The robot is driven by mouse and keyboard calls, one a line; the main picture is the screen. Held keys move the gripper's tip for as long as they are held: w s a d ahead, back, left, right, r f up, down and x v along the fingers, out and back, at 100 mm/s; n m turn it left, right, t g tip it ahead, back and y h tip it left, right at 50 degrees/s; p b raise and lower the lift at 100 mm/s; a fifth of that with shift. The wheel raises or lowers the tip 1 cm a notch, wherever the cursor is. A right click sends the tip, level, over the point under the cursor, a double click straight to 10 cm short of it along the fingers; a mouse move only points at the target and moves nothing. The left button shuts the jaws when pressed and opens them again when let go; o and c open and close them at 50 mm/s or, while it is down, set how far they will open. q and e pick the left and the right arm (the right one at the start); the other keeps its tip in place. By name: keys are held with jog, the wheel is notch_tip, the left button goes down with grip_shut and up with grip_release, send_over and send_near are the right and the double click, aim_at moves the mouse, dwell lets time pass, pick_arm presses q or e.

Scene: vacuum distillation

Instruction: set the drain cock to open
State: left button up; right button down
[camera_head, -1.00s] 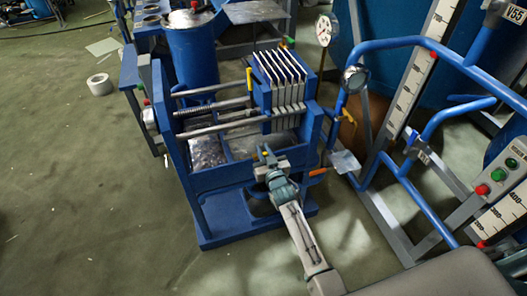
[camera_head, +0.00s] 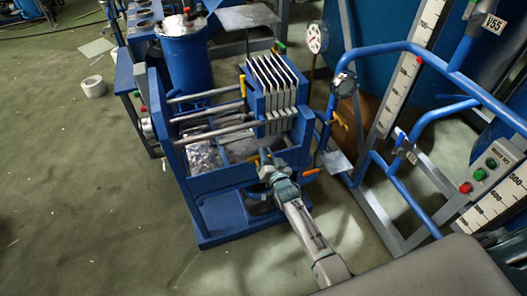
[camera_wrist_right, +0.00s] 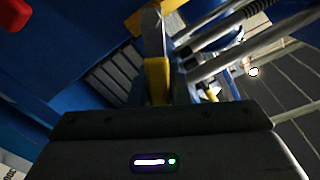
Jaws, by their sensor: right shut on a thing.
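The blue filter press frame (camera_head: 222,178) stands in the middle of the head view with a stack of pale plates (camera_head: 272,80) at its back right. My right gripper (camera_head: 266,162) is at the near right of the frame, shut on a small yellow handle (camera_head: 257,163), which appears to be the drain cock. In the right wrist view a yellow piece (camera_wrist_right: 157,80) shows between the gripper body and a grey metal part. The fingertips and most of the cock are hidden, so its angle cannot be told. My left gripper is out of view.
An orange handle (camera_head: 310,172) sticks out just right of my gripper. A blue pipe rail (camera_head: 375,48) and a grey plate (camera_head: 336,162) stand to the right. A blue tank (camera_head: 186,62) is behind the press.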

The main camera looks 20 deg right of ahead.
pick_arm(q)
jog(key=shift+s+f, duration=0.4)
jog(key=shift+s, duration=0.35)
pick_arm(e)
jog(key=shift+d+f+m, duration=0.2)
jog(key=shift+d+m, duration=0.1)
jog(key=shift+m, duration=0.4)
jog(key=c, duration=1.4)
grip_release()
jog(key=shift+o, duration=0.2)
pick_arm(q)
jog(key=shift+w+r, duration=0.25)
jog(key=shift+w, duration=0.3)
pick_arm(e)
jog(key=s, duration=1)
jog(key=shift+s+d, duration=0.2)
jog(key=shift+s, duration=0.2)
